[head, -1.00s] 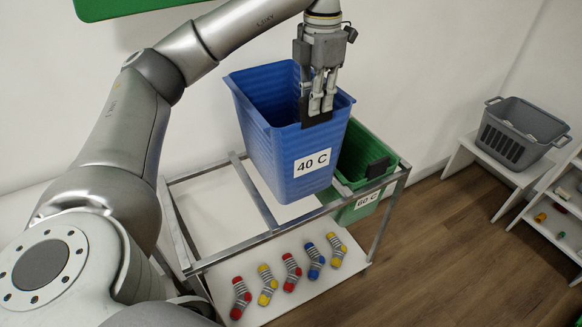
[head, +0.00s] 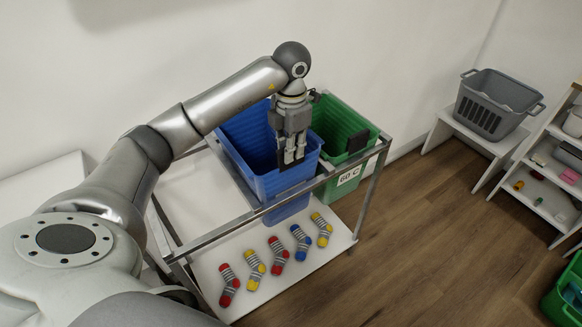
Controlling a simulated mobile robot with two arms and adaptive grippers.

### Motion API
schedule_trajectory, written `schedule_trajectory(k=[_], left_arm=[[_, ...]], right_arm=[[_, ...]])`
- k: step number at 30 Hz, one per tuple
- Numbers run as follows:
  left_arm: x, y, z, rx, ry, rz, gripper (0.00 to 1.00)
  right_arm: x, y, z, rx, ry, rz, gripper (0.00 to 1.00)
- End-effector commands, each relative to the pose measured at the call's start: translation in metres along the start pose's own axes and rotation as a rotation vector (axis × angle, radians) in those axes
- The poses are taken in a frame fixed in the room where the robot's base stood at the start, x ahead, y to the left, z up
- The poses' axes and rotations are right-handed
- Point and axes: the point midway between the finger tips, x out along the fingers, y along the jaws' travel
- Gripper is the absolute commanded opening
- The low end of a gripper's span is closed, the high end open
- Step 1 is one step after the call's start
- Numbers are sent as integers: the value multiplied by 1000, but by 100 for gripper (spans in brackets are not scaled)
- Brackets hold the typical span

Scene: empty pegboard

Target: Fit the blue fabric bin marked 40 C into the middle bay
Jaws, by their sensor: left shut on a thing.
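The blue bin (head: 250,140) sits low within the metal frame (head: 215,234), in the middle bay, beside the green bin. Its upper part stands above the rails and its lower part shows below the front rail. The 40 C label does not show now. My left gripper (head: 290,162) points down and is shut on the blue bin's near right rim. Whether the bin rests on its supports cannot be told. My right gripper is not in view.
A green bin (head: 340,122) marked 60 C fills the right bay; the left bay (head: 190,200) is empty. Several striped socks (head: 279,255) lie on the white lower shelf. A grey basket (head: 495,103) stands on a white bench at right. Wooden floor is clear between.

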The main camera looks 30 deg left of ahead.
Motion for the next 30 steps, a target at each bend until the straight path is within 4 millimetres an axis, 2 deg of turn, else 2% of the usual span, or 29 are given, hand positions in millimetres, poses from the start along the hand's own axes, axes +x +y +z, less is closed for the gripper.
schedule_trajectory(k=[3,10,16,23,24,29,30], left_arm=[[18,0,0,0,1,-1,0],[34,-1,0,1,1,-1,0],[63,-1,0,0,1,-2,0],[67,-1,0,1,-2,0,0],[68,-1,0,1,-1,-1,15],[67,-1,0,1,-1,-1,36],[67,-1,0,1,-1,-1,36]], right_arm=[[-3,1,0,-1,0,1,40],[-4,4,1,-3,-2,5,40],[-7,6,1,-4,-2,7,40],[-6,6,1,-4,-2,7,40],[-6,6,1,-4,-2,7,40],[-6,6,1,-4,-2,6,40],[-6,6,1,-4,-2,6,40]])
